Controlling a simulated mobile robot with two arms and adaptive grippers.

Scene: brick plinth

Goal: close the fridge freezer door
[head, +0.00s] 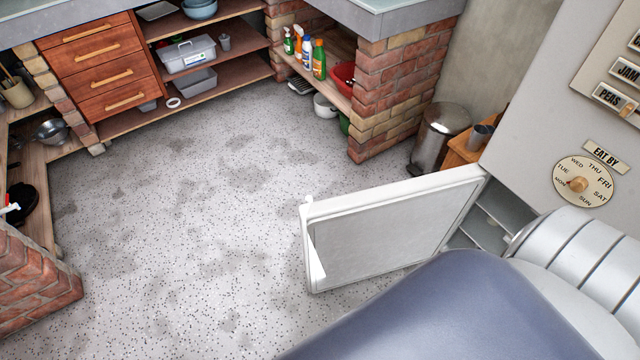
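The fridge freezer door (390,238) is a white panel with a grey inner face, at the centre right of the head view. It stands wide open, swung out to the left from the fridge freezer (545,115). My arm fills the lower right, in front of the fridge. Neither gripper shows in this view.
A steel bin (439,135) and a small wooden stand (466,148) are behind the door. A brick plinth (400,90) with bottles and bowls is at the back. Wooden drawers (103,65) are at the back left. The speckled floor (190,220) left of the door is clear.

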